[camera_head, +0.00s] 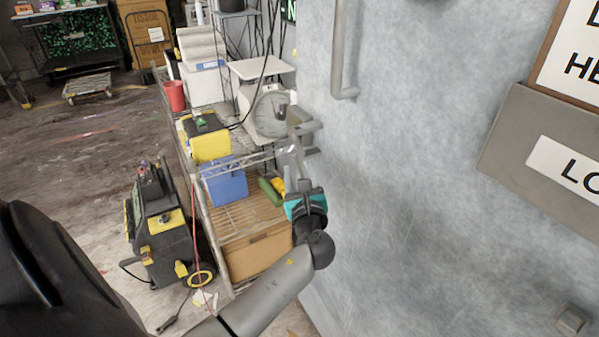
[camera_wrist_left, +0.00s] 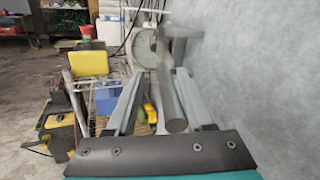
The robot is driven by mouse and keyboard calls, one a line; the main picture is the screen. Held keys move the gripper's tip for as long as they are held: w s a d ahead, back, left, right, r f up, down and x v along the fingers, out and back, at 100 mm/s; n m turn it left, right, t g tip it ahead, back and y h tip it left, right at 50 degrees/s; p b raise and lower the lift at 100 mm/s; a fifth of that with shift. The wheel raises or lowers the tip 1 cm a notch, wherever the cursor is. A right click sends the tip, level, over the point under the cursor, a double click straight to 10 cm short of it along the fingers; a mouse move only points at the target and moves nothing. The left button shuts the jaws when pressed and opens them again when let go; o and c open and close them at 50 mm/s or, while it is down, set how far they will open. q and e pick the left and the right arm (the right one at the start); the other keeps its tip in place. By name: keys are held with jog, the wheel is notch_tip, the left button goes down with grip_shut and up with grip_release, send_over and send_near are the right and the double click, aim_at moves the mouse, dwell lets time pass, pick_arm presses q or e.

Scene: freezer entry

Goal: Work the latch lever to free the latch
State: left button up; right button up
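The latch lever (camera_head: 303,128) is a grey metal piece at the left edge of the pale grey freezer door, below and left of a long handle. In the left wrist view the lever (camera_wrist_left: 170,95) is a round grey bar with its blunt end toward the camera. My left gripper (camera_head: 297,165) is at the lever. In the left wrist view its two fingers (camera_wrist_left: 160,100) are spread, with the bar between them. The bar lies closer to the right finger; I cannot tell whether they touch. The left finger stands apart from it. My right gripper is not in view.
The door (camera_head: 420,150) fills the right side, with a vertical handle (camera_head: 340,50) and signs. A wire cart (camera_head: 235,215) with a dial scale (camera_head: 268,108) and boxes stands close on the left. A black-and-yellow machine (camera_head: 160,225) stands beside it. Open floor lies farther left.

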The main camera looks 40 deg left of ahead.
pick_arm(q)
jog(key=b+v, duration=0.1)
jog(key=v, duration=1.4)
jog(key=shift+s, duration=0.1)
